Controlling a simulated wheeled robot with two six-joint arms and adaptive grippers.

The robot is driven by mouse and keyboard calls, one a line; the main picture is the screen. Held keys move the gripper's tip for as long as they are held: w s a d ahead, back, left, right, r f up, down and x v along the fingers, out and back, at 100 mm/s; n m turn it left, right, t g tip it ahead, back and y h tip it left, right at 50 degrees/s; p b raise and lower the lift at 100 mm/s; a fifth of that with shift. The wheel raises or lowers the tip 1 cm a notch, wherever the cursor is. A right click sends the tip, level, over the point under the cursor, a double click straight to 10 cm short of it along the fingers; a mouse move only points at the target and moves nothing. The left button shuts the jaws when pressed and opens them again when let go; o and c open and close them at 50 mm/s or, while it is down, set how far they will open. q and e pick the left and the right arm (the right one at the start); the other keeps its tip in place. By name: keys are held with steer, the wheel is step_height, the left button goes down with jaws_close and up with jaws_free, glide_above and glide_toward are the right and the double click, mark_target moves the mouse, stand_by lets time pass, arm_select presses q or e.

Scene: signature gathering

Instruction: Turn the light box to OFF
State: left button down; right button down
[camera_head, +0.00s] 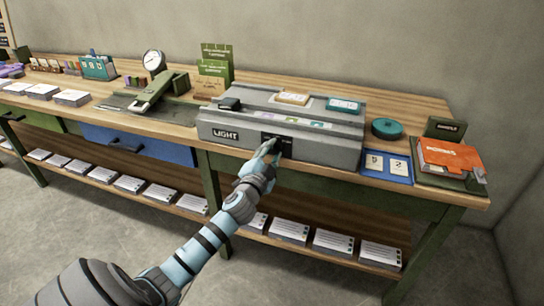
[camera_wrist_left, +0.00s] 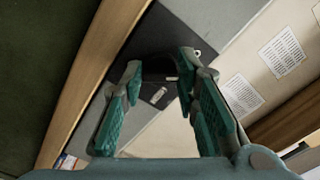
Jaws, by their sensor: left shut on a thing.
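The light box (camera_head: 335,152) is a long grey case on the wooden table, marked LIGHT on its front at the left. A black panel (camera_head: 289,147) sits mid-front on it, partly covered by my left gripper (camera_head: 272,147). In the left wrist view the dark knob (camera_wrist_left: 158,68) lies between the teal fingertips of my left gripper (camera_wrist_left: 160,75), on the black panel (camera_wrist_left: 182,28) with small white marks. The gripper is shut on the knob. The marks are too small to read, so the knob's setting cannot be told. My right gripper is not in view.
The table (camera_head: 420,199) holds a teal round tin (camera_head: 387,128), a blue card mat (camera_head: 373,167) and an orange folder (camera_head: 450,153) at the right. A scale (camera_head: 153,63) and a green stapler-like device (camera_head: 153,92) stand left. Paper stacks line the lower shelf.

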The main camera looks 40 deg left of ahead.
arm_select(q)
steer(key=shift+f+n+b, duration=0.1)
steer(key=shift+n+b, duration=0.2)
steer(key=shift+n, duration=0.9)
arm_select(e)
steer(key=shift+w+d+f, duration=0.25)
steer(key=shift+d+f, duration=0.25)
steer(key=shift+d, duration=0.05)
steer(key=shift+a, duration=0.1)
arm_select(q)
steer(key=c, duration=1.2)
jaws_free()
steer(key=shift+c, duration=0.2)
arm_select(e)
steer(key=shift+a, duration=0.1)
arm_select(q)
steer(key=v, duration=1.2)
